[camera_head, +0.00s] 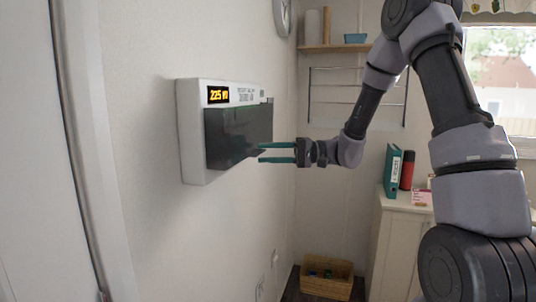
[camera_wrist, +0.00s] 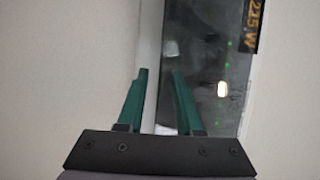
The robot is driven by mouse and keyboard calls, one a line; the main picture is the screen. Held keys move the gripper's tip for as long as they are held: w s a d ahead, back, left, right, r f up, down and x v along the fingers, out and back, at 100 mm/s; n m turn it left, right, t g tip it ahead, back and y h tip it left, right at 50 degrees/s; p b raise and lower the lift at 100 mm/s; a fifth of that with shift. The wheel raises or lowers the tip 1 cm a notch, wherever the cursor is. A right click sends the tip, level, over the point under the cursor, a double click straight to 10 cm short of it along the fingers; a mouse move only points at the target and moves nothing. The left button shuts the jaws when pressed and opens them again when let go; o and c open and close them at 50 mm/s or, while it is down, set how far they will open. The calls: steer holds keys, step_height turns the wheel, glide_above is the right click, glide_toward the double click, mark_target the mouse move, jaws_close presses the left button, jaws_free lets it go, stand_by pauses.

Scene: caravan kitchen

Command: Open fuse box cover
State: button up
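The white fuse box (camera_head: 193,150) is mounted on the left wall, with a lit display reading 225 W at its top. Its dark, see-through cover (camera_head: 238,135) lies over the front and looks closed. My gripper (camera_head: 261,152) is at the lower right part of the cover, its two green fingers apart and pointing at the box. In the wrist view, the fingers of my gripper (camera_wrist: 160,72) are parted near the edge of the cover (camera_wrist: 208,75), with a strip of the white box between them. I cannot tell whether a finger touches the cover.
A cabinet (camera_head: 400,240) with a green binder (camera_head: 392,171) and a red cylinder (camera_head: 407,170) stands at the right. A wire rack (camera_head: 340,85) and a shelf (camera_head: 335,47) are on the back wall. A wicker basket (camera_head: 327,279) is on the floor.

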steer(key=shift+a, duration=0.1)
jaws_close()
stand_by(1.4)
